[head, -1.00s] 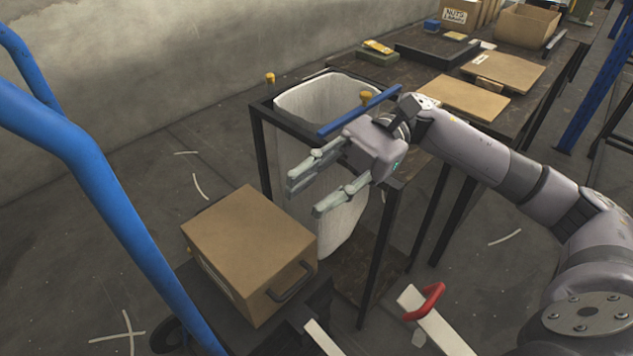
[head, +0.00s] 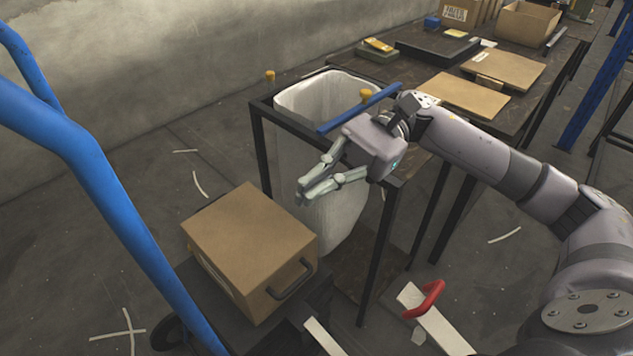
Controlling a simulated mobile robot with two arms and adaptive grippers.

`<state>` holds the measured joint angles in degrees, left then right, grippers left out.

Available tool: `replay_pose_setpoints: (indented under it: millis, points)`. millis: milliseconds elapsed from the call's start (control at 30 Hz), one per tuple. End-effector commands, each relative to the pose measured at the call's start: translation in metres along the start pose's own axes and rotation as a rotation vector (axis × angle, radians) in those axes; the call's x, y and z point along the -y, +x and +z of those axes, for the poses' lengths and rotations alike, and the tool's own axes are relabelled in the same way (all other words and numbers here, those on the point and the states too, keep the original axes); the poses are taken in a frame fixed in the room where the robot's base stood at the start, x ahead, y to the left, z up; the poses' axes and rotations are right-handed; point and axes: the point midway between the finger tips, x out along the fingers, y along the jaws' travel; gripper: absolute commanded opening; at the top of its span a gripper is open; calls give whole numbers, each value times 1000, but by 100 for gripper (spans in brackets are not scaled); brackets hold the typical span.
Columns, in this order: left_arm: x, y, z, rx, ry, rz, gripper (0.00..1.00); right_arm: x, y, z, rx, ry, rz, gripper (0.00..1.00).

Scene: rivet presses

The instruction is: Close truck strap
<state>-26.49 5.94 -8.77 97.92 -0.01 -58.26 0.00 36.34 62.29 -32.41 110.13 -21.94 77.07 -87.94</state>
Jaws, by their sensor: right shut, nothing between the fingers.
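The blue frame of a hand truck (head: 100,190) rises on the left, with a cardboard box (head: 250,240) on its dark base. A dark handle (head: 291,283) sits on the box's right side. I cannot make out with certainty which part is the strap. My right gripper (head: 304,193) is shut and empty, in front of the white bag and above and right of the box, apart from the box. My left gripper is not in view.
A dark metal stand (head: 257,150) holds a white bag (head: 325,95), with a blue bar (head: 358,110) across its top. A red handle (head: 428,299) on a white bar is low right. A workbench (head: 395,78) with boxes and boards stands behind.

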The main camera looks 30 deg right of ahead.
Motion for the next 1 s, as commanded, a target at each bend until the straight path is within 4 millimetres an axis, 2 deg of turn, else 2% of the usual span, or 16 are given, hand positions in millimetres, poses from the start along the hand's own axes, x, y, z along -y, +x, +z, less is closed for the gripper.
replay_pose_setpoints:
  millis: [500,933,1000]
  points:
    - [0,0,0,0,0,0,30,0,0,0,0,0,0,0]
    - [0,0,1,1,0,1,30,0,0,0,0,0,0,28]
    - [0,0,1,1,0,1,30,0,0,0,0,0,0,28]
